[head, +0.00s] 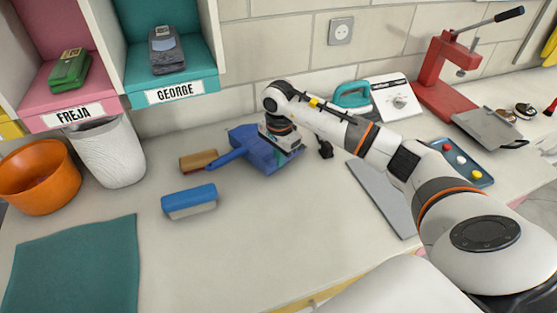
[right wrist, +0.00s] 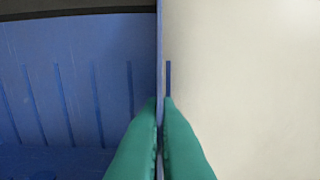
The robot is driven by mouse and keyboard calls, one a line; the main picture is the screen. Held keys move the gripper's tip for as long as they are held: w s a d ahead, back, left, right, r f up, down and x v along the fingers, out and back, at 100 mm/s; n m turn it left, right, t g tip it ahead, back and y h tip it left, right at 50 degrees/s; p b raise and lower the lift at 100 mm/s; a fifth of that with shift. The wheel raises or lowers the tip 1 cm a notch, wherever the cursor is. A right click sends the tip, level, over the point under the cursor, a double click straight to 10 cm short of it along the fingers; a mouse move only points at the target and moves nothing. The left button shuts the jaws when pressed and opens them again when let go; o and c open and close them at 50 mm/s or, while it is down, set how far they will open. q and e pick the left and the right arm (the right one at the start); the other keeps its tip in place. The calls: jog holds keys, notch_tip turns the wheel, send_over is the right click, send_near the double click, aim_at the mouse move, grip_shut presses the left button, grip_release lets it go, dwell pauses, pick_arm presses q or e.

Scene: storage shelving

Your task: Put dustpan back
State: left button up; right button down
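The blue dustpan (head: 243,137) lies on the counter, with its handle pointing to the lower left. My right gripper (head: 283,148) comes down over its right part, and my wrist hides some of the pan. In the right wrist view, the ribbed dustpan (right wrist: 80,90) fills the left half. The green fingertips (right wrist: 161,105) are close together on either side of its thin side wall, shut on it. My left gripper is in neither view.
A blue-and-white brush (head: 189,201) and a brown block (head: 198,160) lie by the handle. A white bin (head: 107,152), an orange bucket (head: 40,178) and a teal mat (head: 75,268) are left. Shelf cubbies (head: 173,92) overhang behind. A red press (head: 440,80) stands right.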

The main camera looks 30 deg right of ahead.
jog(key=shift+f, duration=0.95)
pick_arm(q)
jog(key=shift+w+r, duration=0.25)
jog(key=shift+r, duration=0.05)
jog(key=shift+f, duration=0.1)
pick_arm(e)
jog(key=shift+f, duration=0.1)
jog(key=c, duration=1.7)
grip_release()
